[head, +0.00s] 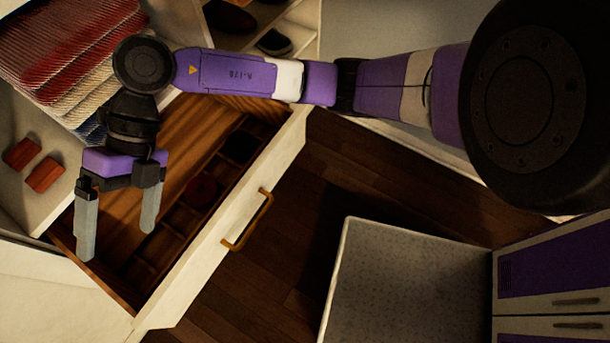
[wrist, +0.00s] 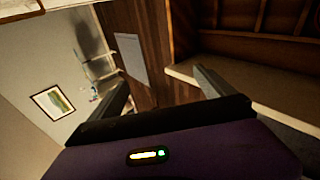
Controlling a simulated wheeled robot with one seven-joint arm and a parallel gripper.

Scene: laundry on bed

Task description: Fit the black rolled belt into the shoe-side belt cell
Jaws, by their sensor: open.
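My gripper (head: 118,242) is open with nothing between its fingers, above the left part of the open wooden drawer (head: 190,140). Its fingers also show in the wrist view (wrist: 162,88). A row of belt cells (head: 172,220) runs along the drawer's front side. A dark red rolled belt (head: 201,190) sits in a middle cell. Toward the shoe end, a very dark round shape (head: 238,147) lies in the row. It may be the black rolled belt in a cell, but shadow hides its outline. My gripper is well apart from it.
Dark shoes (head: 274,42) stand on a shelf behind the drawer. Folded striped clothes (head: 60,50) and two red-brown blocks (head: 43,174) lie at the left. The drawer front has a handle (head: 248,219). A pale speckled surface (head: 410,285) stands at lower right, with open floor (head: 360,180) between.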

